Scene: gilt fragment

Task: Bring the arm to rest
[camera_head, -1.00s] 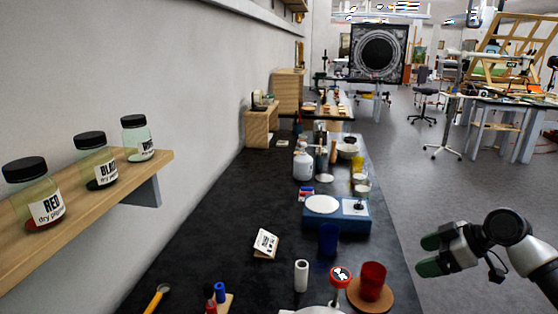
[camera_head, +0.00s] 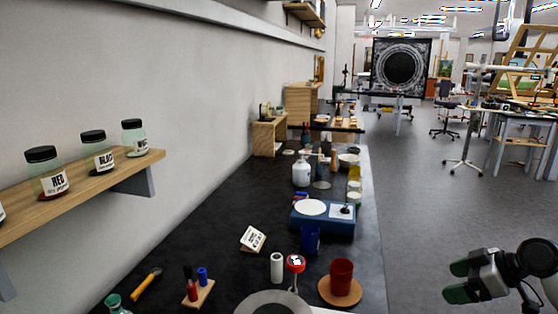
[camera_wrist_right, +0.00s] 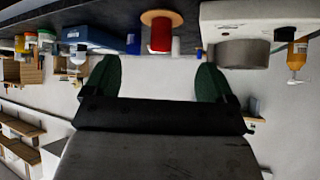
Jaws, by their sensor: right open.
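My right gripper (camera_head: 458,282) is at the lower right of the head view, over the grey floor to the right of the dark bench (camera_head: 225,235). Its two green-tipped fingers are apart, with nothing between them. In the right wrist view the green fingers (camera_wrist_right: 157,80) also stand apart and empty, and the bench things appear upside down beyond them. My left gripper is not in view.
On the bench are a red cup (camera_head: 341,275) on a round wooden coaster, a blue cup (camera_head: 310,238), a blue device (camera_head: 323,222) and a white bottle (camera_head: 301,173). A wooden shelf (camera_head: 80,196) with labelled jars is at left. Floor (camera_head: 430,200) right of the bench is open.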

